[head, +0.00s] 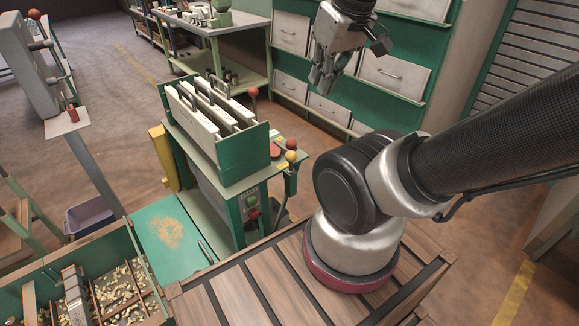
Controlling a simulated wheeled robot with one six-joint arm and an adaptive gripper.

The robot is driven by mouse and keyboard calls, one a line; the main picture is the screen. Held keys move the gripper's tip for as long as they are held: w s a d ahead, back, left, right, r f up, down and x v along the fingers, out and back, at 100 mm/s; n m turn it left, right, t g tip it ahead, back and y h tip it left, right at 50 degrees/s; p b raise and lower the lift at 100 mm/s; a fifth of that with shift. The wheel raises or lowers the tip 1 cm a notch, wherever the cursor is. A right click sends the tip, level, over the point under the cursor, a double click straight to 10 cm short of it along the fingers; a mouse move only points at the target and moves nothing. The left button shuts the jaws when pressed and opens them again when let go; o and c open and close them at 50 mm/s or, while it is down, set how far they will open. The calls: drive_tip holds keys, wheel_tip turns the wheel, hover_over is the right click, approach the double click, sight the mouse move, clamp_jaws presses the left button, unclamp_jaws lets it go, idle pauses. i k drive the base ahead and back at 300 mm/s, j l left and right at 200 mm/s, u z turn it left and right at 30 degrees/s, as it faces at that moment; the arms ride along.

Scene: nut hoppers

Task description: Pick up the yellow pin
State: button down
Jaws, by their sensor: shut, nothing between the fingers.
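The likely yellow pin is a small yellow ball-topped pin (291,156) on the right end of the green hopper stand's top. Its lower part is too small to make out. A red-orange ball (292,143) sits right behind it. My gripper (322,88) is at the top of the head view, pointing down, with its fingers shut and empty. It is up and slightly right of the yellow pin in the picture, clear of it and of the stand.
A green rack with upright pale panels (210,115) fills the stand's top, left of the pin. A tall red-topped lever (253,93) rises at its back right corner. Trays of nuts (133,262) lie at lower left. Pale drawers (395,75) stand behind my gripper.

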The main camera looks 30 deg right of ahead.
sight(291, 156)
drive_tip(key=j+z, duration=0.2)
drive_tip(key=j, duration=0.5)
drive_tip(key=k+j+z, duration=0.1)
drive_tip(key=j+z, duration=0.15)
drive_tip(key=j, duration=0.45)
